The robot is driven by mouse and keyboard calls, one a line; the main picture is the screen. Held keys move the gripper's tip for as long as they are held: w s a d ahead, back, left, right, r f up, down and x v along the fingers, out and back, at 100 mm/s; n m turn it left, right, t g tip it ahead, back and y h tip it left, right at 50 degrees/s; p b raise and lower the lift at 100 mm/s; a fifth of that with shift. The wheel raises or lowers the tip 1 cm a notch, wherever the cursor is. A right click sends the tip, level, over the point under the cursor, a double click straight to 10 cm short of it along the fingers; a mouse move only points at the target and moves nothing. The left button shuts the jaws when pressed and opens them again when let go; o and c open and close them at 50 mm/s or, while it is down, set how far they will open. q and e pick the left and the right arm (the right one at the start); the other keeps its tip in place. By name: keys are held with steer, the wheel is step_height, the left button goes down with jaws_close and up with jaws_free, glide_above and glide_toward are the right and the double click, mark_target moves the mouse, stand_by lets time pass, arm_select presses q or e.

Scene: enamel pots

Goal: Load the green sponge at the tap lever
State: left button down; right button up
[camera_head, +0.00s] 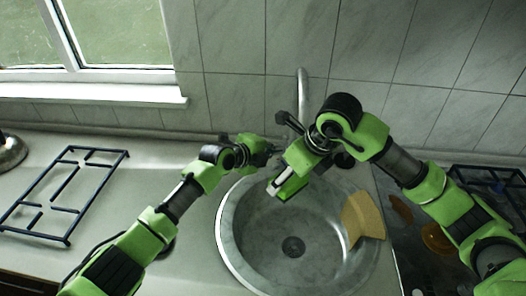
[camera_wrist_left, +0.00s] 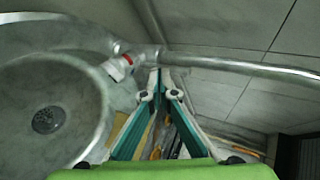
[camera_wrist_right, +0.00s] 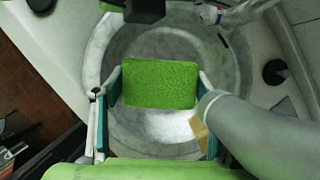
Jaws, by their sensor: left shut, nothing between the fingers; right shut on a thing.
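The green sponge (camera_head: 292,188) is held over the sink basin by my right gripper (camera_head: 281,188). In the right wrist view the sponge (camera_wrist_right: 160,83) sits between the two fingers of that gripper (camera_wrist_right: 155,82), above the bowl. My left gripper (camera_head: 272,148) is shut and empty at the back rim of the sink, near the tap (camera_head: 302,90). In the left wrist view its fingertips (camera_wrist_left: 158,88) meet close to the tap pipe (camera_wrist_left: 245,70). A short tap part with a red mark (camera_wrist_left: 121,66) shows left of them; I cannot tell whether it is the lever.
The round metal sink (camera_head: 229,252) is set in the counter. A yellow-tan piece (camera_head: 363,218) lies on its right rim. A dark pan grate (camera_head: 66,192) lies on the left counter. The tiled wall (camera_head: 240,90) stands behind. My right arm covers part of the tap area.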

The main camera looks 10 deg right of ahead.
arm_select(q)
steer(key=f+v, duration=0.1)
steer(key=v, duration=1.1)
steer(key=shift+s+a, duration=0.4)
steer(key=shift+r, duration=0.15)
arm_select(e)
steer(key=shift+s+a, duration=0.1)
arm_select(q)
steer(key=shift+f+b, duration=0.35)
arm_select(e)
steer(key=s+a, duration=0.3)
steer(key=s, duration=0.4)
steer(key=shift+a, duration=0.4)
stand_by(0.5)
arm_select(q)
steer(key=shift+r+p, duration=1)
arm_select(e)
steer(key=s+a+r, duration=0.2)
steer(key=s+r, duration=0.2)
steer(key=shift+s+a, duration=0.15)
steer(key=shift+a, duration=0.1)
